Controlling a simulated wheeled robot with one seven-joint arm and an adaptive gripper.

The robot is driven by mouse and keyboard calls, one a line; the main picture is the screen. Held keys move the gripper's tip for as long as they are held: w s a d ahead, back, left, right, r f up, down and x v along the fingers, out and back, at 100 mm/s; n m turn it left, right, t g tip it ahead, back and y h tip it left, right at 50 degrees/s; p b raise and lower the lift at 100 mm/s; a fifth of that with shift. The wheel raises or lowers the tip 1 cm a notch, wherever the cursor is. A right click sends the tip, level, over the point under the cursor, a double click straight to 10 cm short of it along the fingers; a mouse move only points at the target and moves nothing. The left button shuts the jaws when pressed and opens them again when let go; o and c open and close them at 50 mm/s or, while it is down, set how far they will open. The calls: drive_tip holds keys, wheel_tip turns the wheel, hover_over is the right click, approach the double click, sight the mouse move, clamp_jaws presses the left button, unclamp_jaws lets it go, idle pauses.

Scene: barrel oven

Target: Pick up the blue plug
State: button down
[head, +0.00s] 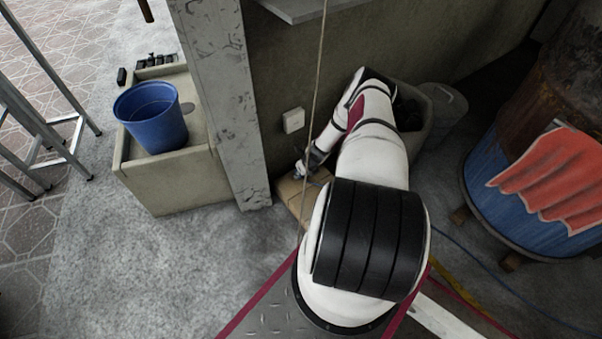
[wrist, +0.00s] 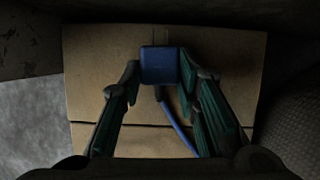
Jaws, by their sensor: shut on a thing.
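The blue plug (wrist: 160,66) shows in the wrist view between the tips of my gripper (wrist: 158,78). My gripper is shut on it, with one finger on each side. A blue cord (wrist: 178,124) runs from the plug down between the fingers. A cardboard box (wrist: 85,70) lies beneath; whether the plug touches it I cannot tell. In the head view my gripper (head: 309,168) is small, above the box (head: 287,193) by the wall; the plug cannot be made out there.
A concrete pillar (head: 222,110) stands left of the box. A blue bucket (head: 152,118) sits on a concrete block (head: 178,185) further left. A white wall box (head: 293,120) is close to my gripper. A painted barrel (head: 500,200) stands at right, with a blue cable (head: 490,278) on the floor.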

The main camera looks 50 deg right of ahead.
drive_tip(key=shift+r+p, duration=0.4)
drive_tip(key=shift+r, duration=0.3)
wheel_tip(320, 180, up, 2)
drive_tip(key=shift+r+p, duration=0.15)
drive_tip(key=shift+p, duration=0.5)
drive_tip(key=s+a+p, duration=0.1)
drive_tip(key=s, duration=0.4)
drive_tip(key=s+a+p, duration=0.1)
drive_tip(key=s+p, duration=0.1)
drive_tip(key=s, duration=0.3)
drive_tip(key=s+a+r+p, duration=0.1)
drive_tip(key=s+a+p, duration=0.1)
drive_tip(key=s, duration=0.3)
drive_tip(key=shift+s, duration=0.25)
